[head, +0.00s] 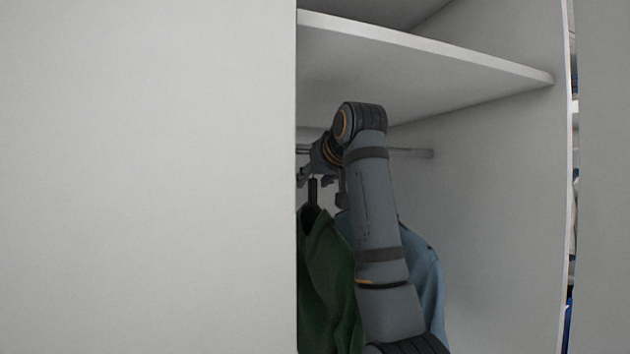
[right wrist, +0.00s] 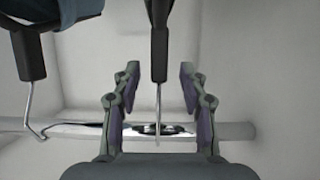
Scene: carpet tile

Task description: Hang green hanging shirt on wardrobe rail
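The green shirt (head: 328,275) hangs upright on a black hanger (head: 313,192) inside the wardrobe, beside my right forearm. My right gripper (head: 318,178) is at the top of this hanger, near the wardrobe rail (head: 412,153). In the right wrist view, my right gripper (right wrist: 159,88) is open, with a finger on each side of the hanger (right wrist: 159,45) and a gap on both sides. The hanger's thin metal hook reaches the rail (right wrist: 235,131) and appears to be over it; the exact contact is unclear. My left gripper is out of view.
A blue shirt (head: 430,280) hangs behind my right arm; its hanger (right wrist: 30,55) hooks on the rail in the right wrist view. A shelf (head: 430,55) lies just above my arm. A pale panel (head: 150,180) hides the left side.

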